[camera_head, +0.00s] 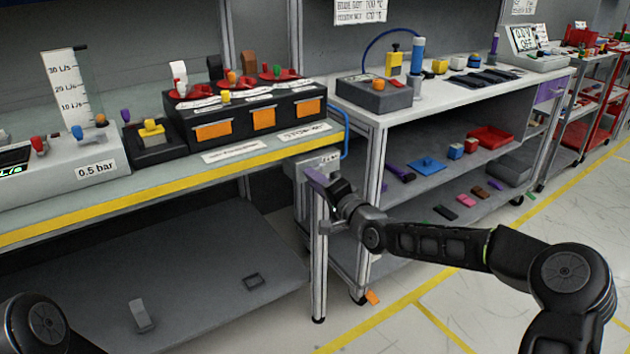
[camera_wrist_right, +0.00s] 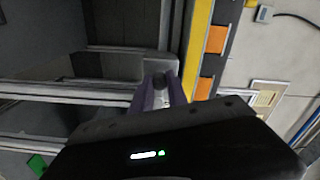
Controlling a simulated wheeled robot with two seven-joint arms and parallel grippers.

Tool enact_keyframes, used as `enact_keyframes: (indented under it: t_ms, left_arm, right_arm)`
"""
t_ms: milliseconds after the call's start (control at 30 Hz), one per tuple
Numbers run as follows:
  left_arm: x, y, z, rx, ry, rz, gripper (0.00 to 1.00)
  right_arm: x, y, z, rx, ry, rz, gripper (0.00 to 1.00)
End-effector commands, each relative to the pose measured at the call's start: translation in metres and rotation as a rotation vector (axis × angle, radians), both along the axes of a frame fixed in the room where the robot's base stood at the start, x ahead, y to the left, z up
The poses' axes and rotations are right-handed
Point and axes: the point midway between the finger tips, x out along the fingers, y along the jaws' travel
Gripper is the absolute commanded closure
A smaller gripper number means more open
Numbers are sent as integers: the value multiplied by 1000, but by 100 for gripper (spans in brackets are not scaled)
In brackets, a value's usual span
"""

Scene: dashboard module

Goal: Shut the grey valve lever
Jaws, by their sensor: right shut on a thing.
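My right gripper (camera_head: 316,180) reaches the front right corner of the near bench, beside a grey box (camera_head: 313,160) mounted under the bench end. In the right wrist view its two purple fingers (camera_wrist_right: 159,88) are closed around a small grey piece, which looks like the grey valve lever (camera_wrist_right: 159,99). A light grey block (camera_wrist_right: 160,65) is just beyond the fingertips. In the head view the lever is hidden by the gripper, so its angle cannot be told. My left gripper is out of view.
The near bench's yellow front edge (camera_head: 170,187) and a leg (camera_head: 319,260) are close to my right arm. A black module with orange panels (camera_head: 263,118) stands on the bench. A second bench (camera_head: 450,95) with shelves is behind. The floor at right is clear.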

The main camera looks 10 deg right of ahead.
Motion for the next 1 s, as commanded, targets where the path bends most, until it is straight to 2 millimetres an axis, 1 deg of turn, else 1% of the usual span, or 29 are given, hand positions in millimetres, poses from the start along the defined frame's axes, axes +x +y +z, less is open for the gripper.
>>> enact_keyframes:
  t_ms: [167,200,400,467,767,867,1000]
  left_arm:
    - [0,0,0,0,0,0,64]
    - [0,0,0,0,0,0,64]
    - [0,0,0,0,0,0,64]
    - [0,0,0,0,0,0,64]
    - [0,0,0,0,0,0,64]
    - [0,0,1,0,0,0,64]
    - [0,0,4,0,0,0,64]
  right_arm:
    - [0,-1,1,1,-3,-2,100]
    - [0,-1,1,1,-3,-2,79]
    - [0,-1,1,0,-2,-2,63]
    - [0,0,1,0,-2,-2,59]
    - [-2,-2,1,-1,-2,-1,59]
    - [-9,-5,0,-2,0,-1,59]
    - [-28,-12,1,-2,0,-2,59]
